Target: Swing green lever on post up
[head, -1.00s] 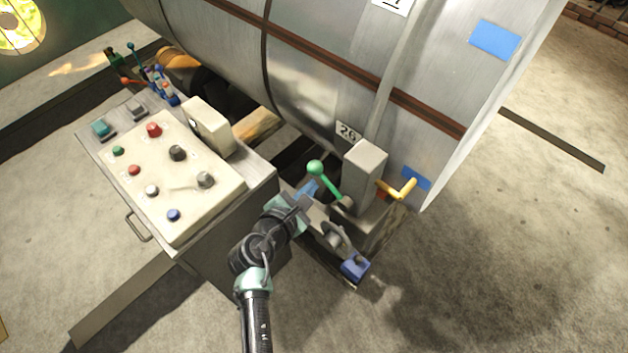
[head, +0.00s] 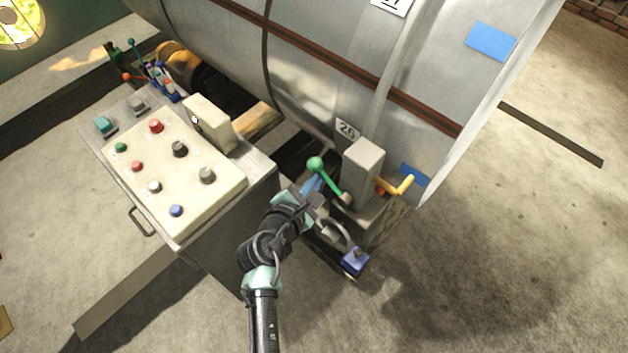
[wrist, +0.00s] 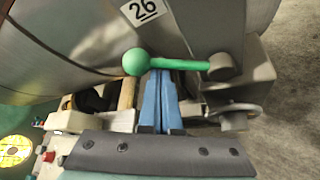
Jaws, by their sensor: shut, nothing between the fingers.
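The green lever (head: 331,181) has a round knob and a rod that joins a pivot on the grey post (head: 362,172). In the head view it slants up and left from the pivot. In the wrist view the lever (wrist: 180,64) lies level across the picture, knob at left and pivot at right. My gripper (wrist: 160,74) is shut and empty, its blue fingers together. The fingertips end right at the rod, close to the knob; I cannot tell whether they touch it. In the head view my gripper (head: 315,180) is just below the knob, partly hidden by my wrist.
A yellow handle (head: 399,186) sticks out from the post's right side. A large metal tank (head: 320,70) marked 26 rises behind. A control console (head: 180,170) with several knobs stands at left. A blue block (head: 355,262) sits low by the post's base. Floor at right is clear.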

